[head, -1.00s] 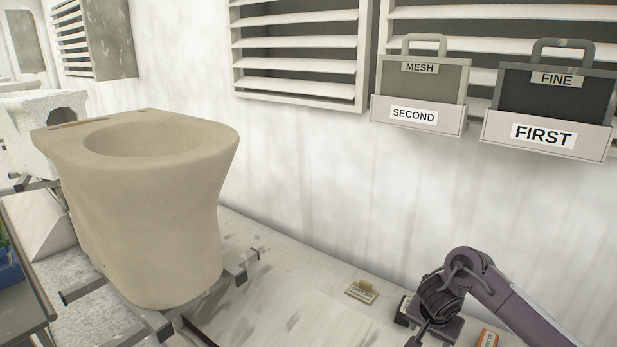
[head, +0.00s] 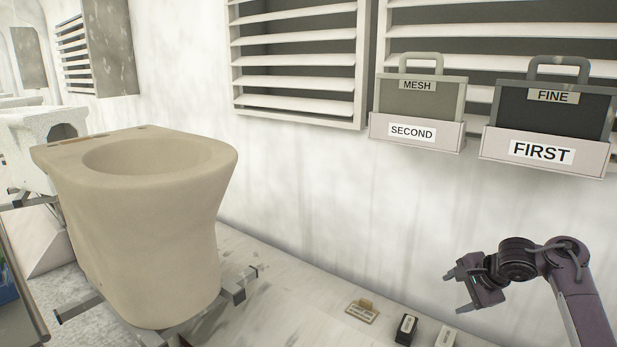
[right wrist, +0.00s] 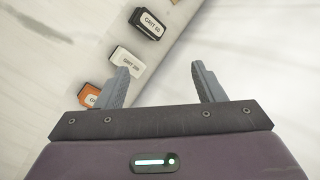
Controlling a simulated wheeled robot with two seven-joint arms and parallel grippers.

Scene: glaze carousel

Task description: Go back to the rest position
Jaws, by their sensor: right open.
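My right gripper (head: 456,291) is in the head view at the lower right, raised in front of the white wall. Its two fingers are apart and point left. In the right wrist view my right gripper (right wrist: 160,70) is open, with nothing between its fingers. Small grit blocks lie beyond it there: a black one marked GRIT 60 (right wrist: 146,23), a white one (right wrist: 127,59) and an orange one (right wrist: 90,95) partly hidden by the gripper. My left gripper is not in view.
A beige toilet-shaped piece (head: 140,230) stands on a metal support at the left. A MESH screen (head: 420,103) and a FINE screen (head: 553,110) sit in wall holders marked SECOND and FIRST. A small plaque (head: 361,313) and a black block (head: 405,329) lie on the ledge.

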